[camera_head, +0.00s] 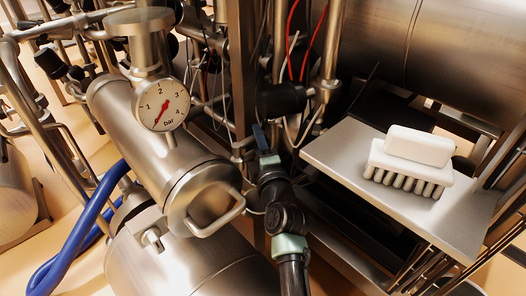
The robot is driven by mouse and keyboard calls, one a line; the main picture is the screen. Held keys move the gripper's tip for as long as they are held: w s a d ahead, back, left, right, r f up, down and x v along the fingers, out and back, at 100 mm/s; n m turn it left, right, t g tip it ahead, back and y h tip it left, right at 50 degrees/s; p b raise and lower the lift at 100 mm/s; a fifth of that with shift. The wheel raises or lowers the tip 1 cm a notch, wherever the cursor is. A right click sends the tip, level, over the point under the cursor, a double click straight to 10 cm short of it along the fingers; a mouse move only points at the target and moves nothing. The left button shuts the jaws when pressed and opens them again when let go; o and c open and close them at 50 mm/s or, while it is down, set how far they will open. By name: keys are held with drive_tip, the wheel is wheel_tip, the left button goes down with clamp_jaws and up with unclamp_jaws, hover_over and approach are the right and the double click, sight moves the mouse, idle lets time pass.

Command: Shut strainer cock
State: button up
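A small blue lever (260,137) shows near the middle of the view, just above a pale green collar (270,161). It looks like a cock handle and points up, roughly in line with the dark run below it. That run is a black jointed body (272,187) with a round-faced part (285,218) and a second pale green collar (289,245). I cannot tell for sure which part is the strainer. Whether the cock is open or shut is too small to tell. I cannot make out my gripper in this view.
A steel cylinder with a bar handle (217,216) and a pressure gauge (161,104) stands to the left. A steel shelf (330,154) at right bears a white brush (410,160). Cables, pipes and a post crowd the back; a blue hose (84,226) lies lower left.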

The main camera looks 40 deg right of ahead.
drive_tip(key=p+v, duration=0.1)
drive_tip(key=v, duration=1.1)
drive_tip(key=shift+s, duration=0.3)
drive_tip(key=shift+a, duration=0.1)
